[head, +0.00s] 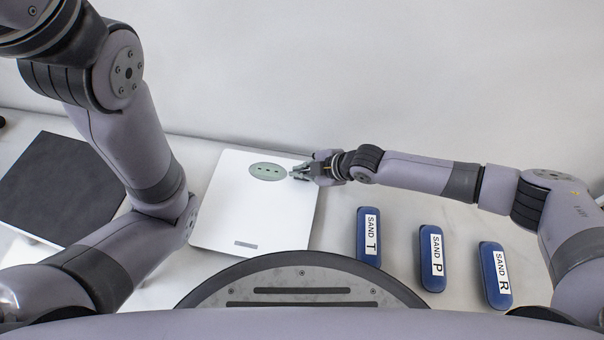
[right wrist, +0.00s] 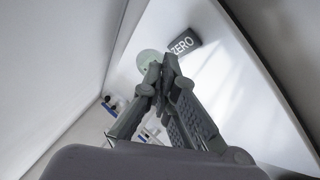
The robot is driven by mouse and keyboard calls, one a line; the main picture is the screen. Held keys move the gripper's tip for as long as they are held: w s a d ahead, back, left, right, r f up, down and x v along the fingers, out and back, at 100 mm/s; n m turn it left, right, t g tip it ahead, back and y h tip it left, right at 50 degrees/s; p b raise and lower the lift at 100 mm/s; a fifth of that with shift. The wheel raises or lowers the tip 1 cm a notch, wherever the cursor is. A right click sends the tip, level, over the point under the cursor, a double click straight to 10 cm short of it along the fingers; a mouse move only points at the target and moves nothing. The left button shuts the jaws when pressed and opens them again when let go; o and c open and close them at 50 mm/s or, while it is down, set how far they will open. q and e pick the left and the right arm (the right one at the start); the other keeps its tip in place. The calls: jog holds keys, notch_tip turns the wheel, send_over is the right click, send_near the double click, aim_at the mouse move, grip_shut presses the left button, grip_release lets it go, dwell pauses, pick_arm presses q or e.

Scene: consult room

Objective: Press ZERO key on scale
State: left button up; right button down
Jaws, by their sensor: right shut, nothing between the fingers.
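The scale is a flat white plate (head: 240,205) on the table, with an oval green-grey display (head: 268,171) near its far edge. My right gripper (head: 294,174) is shut and empty, its tips over the scale just right of the display. In the right wrist view the grey ZERO key (right wrist: 184,43) shows just beyond the shut fingertips (right wrist: 160,72), with part of the round display behind them. I cannot tell whether the tips touch the key. In the head view the key is hidden by my gripper. My left gripper is out of view.
Blue sandbags marked T (head: 369,252), P (head: 432,258) and R (head: 495,275) lie right of the scale. A dark mat (head: 60,185) lies at the left, partly behind my left arm. A white wall (head: 330,70) stands close behind the scale.

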aim_at(301, 179)
notch_tip(301, 179, up, 5)
jog(key=p, duration=0.5)
dwell(0.6)
